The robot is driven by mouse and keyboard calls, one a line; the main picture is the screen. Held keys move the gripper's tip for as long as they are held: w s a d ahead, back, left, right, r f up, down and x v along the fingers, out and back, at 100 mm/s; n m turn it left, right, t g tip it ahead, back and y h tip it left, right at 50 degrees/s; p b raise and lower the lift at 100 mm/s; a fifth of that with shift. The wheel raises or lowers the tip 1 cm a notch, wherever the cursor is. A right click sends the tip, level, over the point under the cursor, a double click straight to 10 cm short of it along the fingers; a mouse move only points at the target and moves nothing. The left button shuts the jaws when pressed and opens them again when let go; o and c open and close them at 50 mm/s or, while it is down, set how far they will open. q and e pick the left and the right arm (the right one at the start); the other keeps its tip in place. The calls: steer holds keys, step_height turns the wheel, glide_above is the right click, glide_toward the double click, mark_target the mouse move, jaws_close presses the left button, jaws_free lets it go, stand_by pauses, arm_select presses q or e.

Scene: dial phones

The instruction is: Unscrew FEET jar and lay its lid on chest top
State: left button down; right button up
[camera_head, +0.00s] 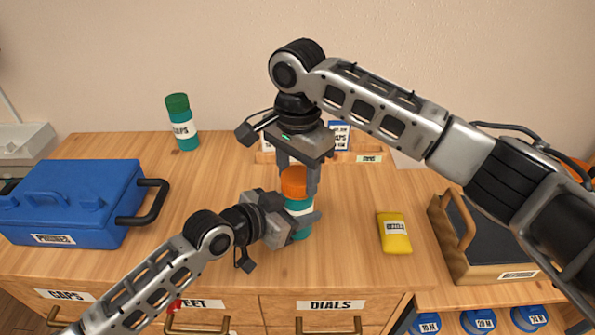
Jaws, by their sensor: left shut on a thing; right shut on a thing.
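A teal jar (299,231) with an orange lid (293,180) stands upright on the wooden chest top (345,270). My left gripper (300,217) comes in from the left and is shut around the jar's body; it hides most of the jar's label, so I cannot read its name. My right gripper (297,178) points down from above and is shut on the orange lid. The lid sits on top of the jar. Drawer fronts below carry labels, one reading FEET in part (196,305).
A blue case (75,200) stands at left. A teal jar with green lid (183,130) stands at the back. A yellow packet (394,234) lies right of the held jar, and a wooden tray (455,250) stands at far right. Bare wood lies around the packet and front middle.

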steer(key=n, duration=0.5)
steer(key=shift+n, duration=0.3)
steer(key=n, duration=0.4)
steer(key=o, duration=1.1)
steer(key=shift+r, duration=2.3)
steer(key=shift+c, duration=0.4)
step_height(320, 180, up, 2)
steer(key=m, duration=0.3)
steer(key=shift+r+m, duration=0.25)
steer(key=shift+m, duration=0.15)
steer(key=shift+r+m, duration=0.3)
steer(key=shift+m, duration=0.5)
steer(key=shift+f, duration=3.85)
